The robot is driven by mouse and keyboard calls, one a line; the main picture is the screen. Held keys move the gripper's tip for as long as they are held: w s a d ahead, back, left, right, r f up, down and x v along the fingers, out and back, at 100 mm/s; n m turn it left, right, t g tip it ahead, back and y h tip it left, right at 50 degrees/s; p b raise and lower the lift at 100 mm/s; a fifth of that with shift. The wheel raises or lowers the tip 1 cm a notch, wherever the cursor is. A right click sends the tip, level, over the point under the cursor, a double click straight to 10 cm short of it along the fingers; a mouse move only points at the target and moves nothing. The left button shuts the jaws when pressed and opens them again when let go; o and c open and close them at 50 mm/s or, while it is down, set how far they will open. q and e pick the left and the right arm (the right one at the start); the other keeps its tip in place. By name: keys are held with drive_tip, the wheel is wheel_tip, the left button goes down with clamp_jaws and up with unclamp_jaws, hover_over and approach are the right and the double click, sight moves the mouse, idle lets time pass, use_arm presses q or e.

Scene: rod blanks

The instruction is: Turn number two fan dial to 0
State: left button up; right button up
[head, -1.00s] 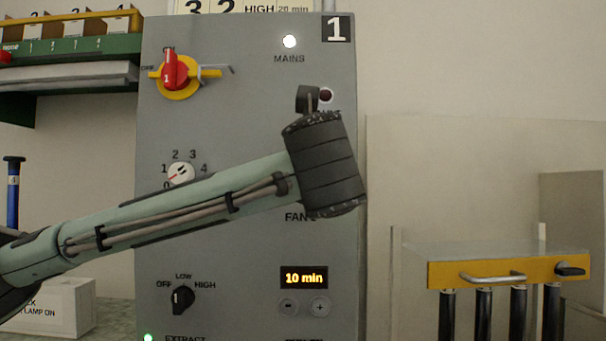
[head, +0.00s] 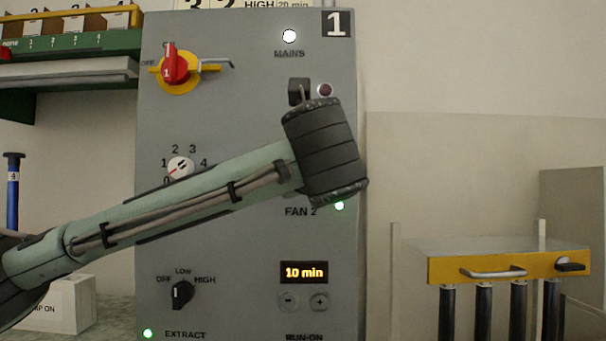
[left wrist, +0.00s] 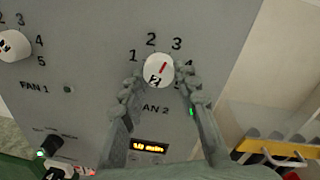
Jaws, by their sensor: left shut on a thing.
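The FAN 2 dial (left wrist: 158,70) is a round white knob with a red pointer line, seen in the left wrist view. Its pointer leans up and right, nearest the 3. The numbers 1 to 4 show around it; the 0 is hidden. My left gripper (left wrist: 160,84) has one finger on each side of the dial and is shut on it. In the head view, my left wrist hides the dial and the fingers; the FAN 2 label (head: 301,212) and a lit green lamp (head: 340,206) show below. My right gripper is not in view.
The FAN 1 dial (head: 181,168) sits to the left, just above my forearm. A red and yellow mains switch (head: 174,68), a black extract knob (head: 182,293) and a 10 min display (head: 304,272) share the grey panel. A yellow-fronted rack (head: 508,271) stands at right.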

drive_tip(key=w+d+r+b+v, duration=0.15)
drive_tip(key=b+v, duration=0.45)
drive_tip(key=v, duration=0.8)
use_arm(q)
drive_tip(key=shift+a+r+n+h+b, duration=0.1)
drive_tip(key=shift+n+h+b, duration=0.3)
drive_tip(key=shift+n, duration=4.15)
drive_tip(key=shift+r+n+h+b, duration=0.2)
drive_tip(key=shift+n+b, duration=0.25)
drive_tip(key=shift+n, duration=4.15)
drive_tip(key=shift+a+r+n+h+b, duration=0.1)
drive_tip(key=shift+n+h+b, duration=0.3)
drive_tip(key=shift+n, duration=4.15)
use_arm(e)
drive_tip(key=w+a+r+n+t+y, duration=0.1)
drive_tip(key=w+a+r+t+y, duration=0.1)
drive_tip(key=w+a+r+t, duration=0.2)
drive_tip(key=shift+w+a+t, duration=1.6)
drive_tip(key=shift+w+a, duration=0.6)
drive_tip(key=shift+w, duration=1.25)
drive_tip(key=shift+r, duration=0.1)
use_arm(q)
drive_tip(key=o, duration=1.2)
drive_tip(key=shift+c, duration=0.2)
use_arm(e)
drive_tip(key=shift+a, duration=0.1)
